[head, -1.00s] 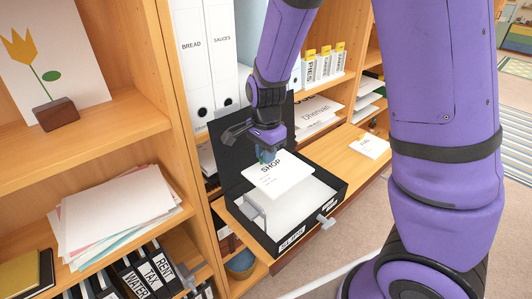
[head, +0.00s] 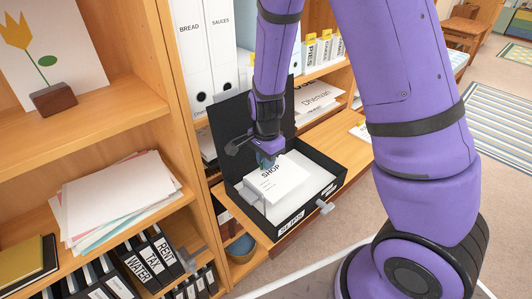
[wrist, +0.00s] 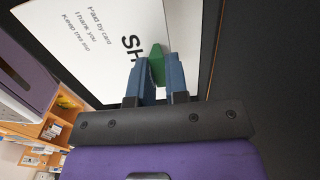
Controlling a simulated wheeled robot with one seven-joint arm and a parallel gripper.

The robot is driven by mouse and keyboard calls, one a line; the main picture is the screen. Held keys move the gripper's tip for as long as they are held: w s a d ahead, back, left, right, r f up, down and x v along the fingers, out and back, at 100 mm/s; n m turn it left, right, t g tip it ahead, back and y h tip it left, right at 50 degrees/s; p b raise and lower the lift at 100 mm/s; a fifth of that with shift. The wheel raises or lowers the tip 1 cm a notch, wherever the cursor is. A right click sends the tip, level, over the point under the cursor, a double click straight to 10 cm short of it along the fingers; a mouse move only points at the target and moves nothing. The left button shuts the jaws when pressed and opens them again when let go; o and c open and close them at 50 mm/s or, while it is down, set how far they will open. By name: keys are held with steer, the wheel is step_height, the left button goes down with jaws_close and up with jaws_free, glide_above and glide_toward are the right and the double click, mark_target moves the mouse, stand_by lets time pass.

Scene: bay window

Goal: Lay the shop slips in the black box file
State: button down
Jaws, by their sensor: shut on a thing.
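The black box file (head: 327,187) stands open on a wooden shelf, its lid raised at the back and a "SLIPS" label on its front. The white shop slips (head: 280,181), printed "SHOP", are in my gripper (head: 268,160) at their back edge, over the inside of the box. Whether they touch the bottom I cannot tell. In the wrist view the slips (wrist: 100,35) lie beyond my blue fingertips (wrist: 158,78), which are shut on them at a green piece (wrist: 156,62).
A metal clip (head: 249,194) stands at the box's left side. White binders (head: 192,50) stand behind. A stack of coloured papers (head: 115,200) lies on the left shelf. Bare shelf (head: 325,122) shows to the right of the box.

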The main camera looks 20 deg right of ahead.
steer(key=shift+f, duration=2.55)
steer(key=shift+f, duration=0.55)
stand_by(1.4)
steer(key=c, duration=1.1)
jaws_free()
steer(key=shift+o, duration=0.2)
steer(key=shift+r, duration=0.1)
steer(key=shift+r, duration=3.4)
